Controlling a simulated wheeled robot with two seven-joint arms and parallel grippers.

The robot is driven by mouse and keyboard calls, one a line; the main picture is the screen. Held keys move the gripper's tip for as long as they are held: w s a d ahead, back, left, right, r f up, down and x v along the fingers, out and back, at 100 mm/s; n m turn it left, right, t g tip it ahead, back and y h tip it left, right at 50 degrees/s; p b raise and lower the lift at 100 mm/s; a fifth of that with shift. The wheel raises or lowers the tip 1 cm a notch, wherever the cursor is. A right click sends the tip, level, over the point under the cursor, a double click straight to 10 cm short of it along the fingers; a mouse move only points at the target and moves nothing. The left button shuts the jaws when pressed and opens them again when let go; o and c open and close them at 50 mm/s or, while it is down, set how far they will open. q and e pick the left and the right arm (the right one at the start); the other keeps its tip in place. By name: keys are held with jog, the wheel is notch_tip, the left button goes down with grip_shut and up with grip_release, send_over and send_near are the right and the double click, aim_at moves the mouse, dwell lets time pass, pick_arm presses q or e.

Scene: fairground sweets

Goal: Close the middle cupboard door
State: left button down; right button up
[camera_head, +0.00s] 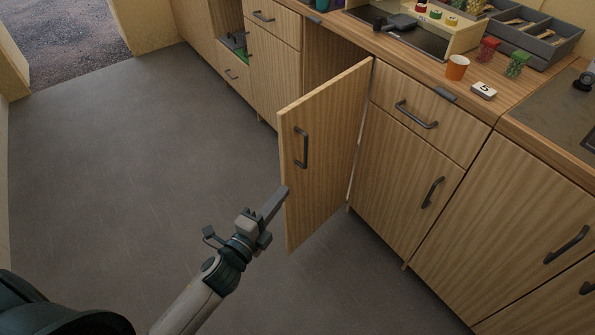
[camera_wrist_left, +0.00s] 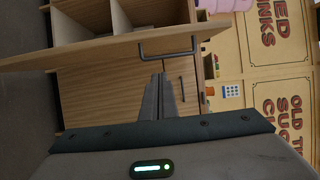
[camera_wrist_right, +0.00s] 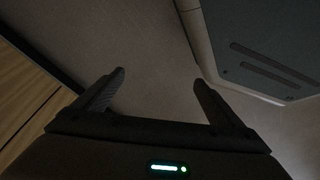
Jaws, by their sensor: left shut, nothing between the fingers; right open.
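The middle cupboard door (camera_head: 325,155) is light striped wood and stands wide open, swung out from its right-hand side. Its dark bar handle (camera_head: 302,148) is on the face turned left; the handle also shows in the left wrist view (camera_wrist_left: 168,56). My left gripper (camera_head: 278,202) is shut and empty, at the door's free edge below the handle. In the left wrist view its fingers (camera_wrist_left: 158,97) point toward the door; I cannot tell whether they touch it. My right gripper (camera_wrist_right: 160,85) shows only in its own wrist view, open and empty.
The cupboard opening (camera_head: 330,52) is partly hidden by the door. Closed fronts (camera_head: 410,180) stand to its right. A drawer at the left (camera_head: 240,48) is open with green and dark things in it. The counter above holds a cup (camera_head: 457,68) and jars. The grey floor (camera_head: 130,160) is clear.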

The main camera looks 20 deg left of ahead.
aim_at(289, 162)
pick_arm(q)
jog(key=shift+r, duration=0.25)
pick_arm(e)
jog(key=shift+r, duration=0.1)
pick_arm(q)
jog(key=shift+w, duration=0.15)
jog(key=w, duration=0.3)
jog(key=w+p, duration=0.1)
jog(key=w, duration=0.7)
jog(key=shift+a+p, duration=0.3)
jog(key=shift+w+a, duration=0.15)
jog(key=shift+a, duration=0.1)
pick_arm(e)
jog(key=f, duration=0.2)
jog(key=shift+s+d+f, duration=0.2)
jog(key=shift+f, duration=0.2)
